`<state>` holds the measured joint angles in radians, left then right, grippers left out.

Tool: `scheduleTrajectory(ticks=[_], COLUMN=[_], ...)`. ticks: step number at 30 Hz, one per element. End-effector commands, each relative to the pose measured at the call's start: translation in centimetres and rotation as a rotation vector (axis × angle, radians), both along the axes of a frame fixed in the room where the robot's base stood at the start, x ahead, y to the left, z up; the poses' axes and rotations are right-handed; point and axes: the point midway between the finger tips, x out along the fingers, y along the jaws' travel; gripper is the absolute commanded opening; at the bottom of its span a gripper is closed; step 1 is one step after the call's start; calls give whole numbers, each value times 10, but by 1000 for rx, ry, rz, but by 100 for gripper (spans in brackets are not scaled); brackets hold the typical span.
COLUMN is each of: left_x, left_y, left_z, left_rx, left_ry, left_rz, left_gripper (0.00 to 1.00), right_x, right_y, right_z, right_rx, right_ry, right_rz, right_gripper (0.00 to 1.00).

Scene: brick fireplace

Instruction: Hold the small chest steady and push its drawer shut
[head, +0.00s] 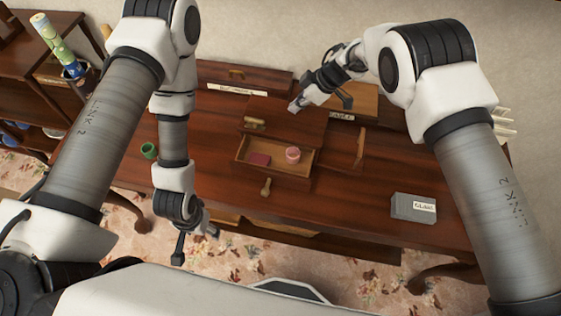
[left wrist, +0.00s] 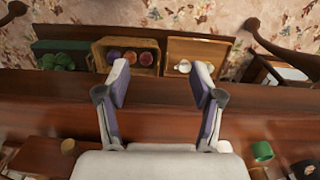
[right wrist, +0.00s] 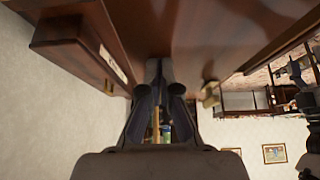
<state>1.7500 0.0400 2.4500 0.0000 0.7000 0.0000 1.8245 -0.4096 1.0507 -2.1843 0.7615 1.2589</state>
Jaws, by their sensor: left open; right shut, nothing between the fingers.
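The small chest (head: 290,115) is dark wood and stands on the brown table. Its drawer (head: 308,170) is pulled out toward me, with a knob (head: 266,187) at the front. In the drawer lie a pink cup (head: 292,154) and a dark red block (head: 260,159). My right gripper (head: 295,105) is shut and empty, at the top of the chest; I cannot tell whether it touches. It also shows in the right wrist view (right wrist: 162,75). My left gripper (head: 196,245) is open and empty near the table's front edge, left of the drawer; its fingers show in the left wrist view (left wrist: 163,85).
A green cup (head: 149,151) stands on the table at left, a grey labelled box (head: 413,208) at right. A brass piece (head: 255,122) lies on the chest. Labelled wooden boxes stand behind.

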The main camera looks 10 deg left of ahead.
Motion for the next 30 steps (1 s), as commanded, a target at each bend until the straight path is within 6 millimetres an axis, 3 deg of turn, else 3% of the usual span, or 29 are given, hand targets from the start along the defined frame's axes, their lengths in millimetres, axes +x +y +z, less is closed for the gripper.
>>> scheduleTrajectory(ticks=[2,7,8,15,19,23,30], left_x=[0,12,19,92,116,125,137], left_y=[0,-12,-17,-64,-72,-73,-79], left_z=[-1,3,8,70,96,98,68], left_rx=[0,-44,-56,-114,-91,-84,-85], left_ry=[0,-68,-96,-354,-429,-449,-446], left_rz=[0,-87,-120,-409,-474,-478,-477], left_gripper=[63,3,0,0,0,0,0], right_x=[-4,-4,-5,-5,-5,-5,-6], right_y=[0,-1,0,0,-1,-1,-1], right_z=[-6,-6,-6,-7,-7,-8,-7], right_rx=[-4,-4,-4,-4,-5,-5,-5], right_ry=[10,11,11,13,13,14,14], right_rz=[3,3,3,3,3,4,4], right_gripper=[0,0,0,0,0,0,0])
